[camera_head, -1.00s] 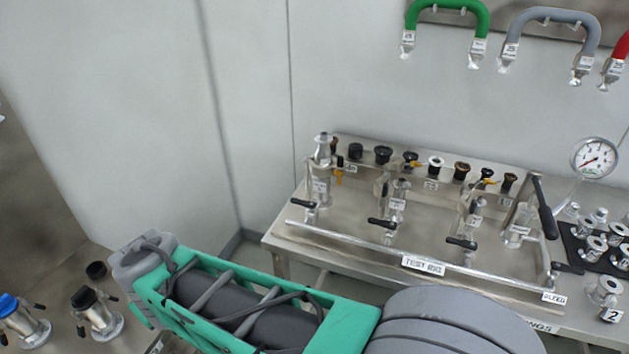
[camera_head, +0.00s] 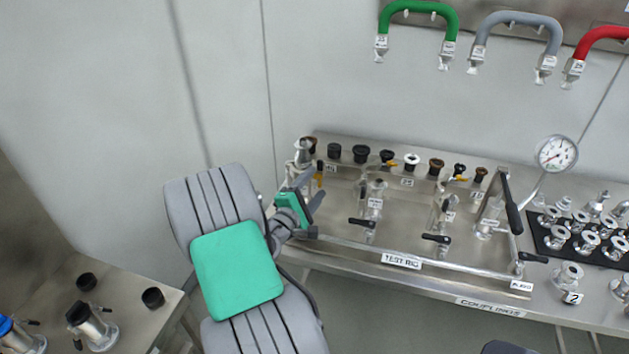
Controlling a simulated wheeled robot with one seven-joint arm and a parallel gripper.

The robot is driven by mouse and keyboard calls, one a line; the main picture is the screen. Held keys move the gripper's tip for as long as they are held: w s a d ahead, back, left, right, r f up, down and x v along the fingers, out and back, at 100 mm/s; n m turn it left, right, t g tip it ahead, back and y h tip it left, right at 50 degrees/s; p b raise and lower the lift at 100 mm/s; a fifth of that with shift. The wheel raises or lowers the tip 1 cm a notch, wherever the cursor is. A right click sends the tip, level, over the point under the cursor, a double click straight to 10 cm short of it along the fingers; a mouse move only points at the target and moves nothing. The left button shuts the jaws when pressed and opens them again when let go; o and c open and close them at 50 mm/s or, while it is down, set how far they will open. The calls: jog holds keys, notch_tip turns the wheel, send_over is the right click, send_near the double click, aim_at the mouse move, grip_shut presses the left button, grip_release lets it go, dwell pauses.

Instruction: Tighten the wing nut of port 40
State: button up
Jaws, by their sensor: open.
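The test rig (camera_head: 345,238) is a steel bench plate with a row of ports along its raised back rail. A yellow-orange wing nut (camera_head: 320,172) shows at the left end of the row, beside a small label (camera_head: 332,169) too small to read surely; I cannot confirm that this is port 40. My gripper (camera_head: 312,188) is open, with its two dark fingers just below this wing nut in the picture. I cannot tell whether they touch anything. My gripper and arm hide the lower part of the leftmost upright steel fitting (camera_head: 303,153).
Other ports carry black, white and brown caps (camera_head: 411,161). Black-handled valves (camera_head: 369,223) stand along the front pipe, and a pressure gauge (camera_head: 557,153) stands at the right. A black mat (camera_head: 553,243) holds several couplings. Coloured hoses (camera_head: 430,8) hang on the wall above.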

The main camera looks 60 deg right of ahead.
jog(key=shift+d, duration=0.35)
jog(key=shift+c, duration=0.3)
grip_shut()
jog(key=shift+m, duration=0.3)
jog(key=shift+m+y+b, duration=0.5)
jog(key=shift+m+b, duration=0.65)
jog(key=shift+m, duration=1.55)
jog(key=shift+r+t, duration=0.1)
jog(key=shift+t, duration=0.2)
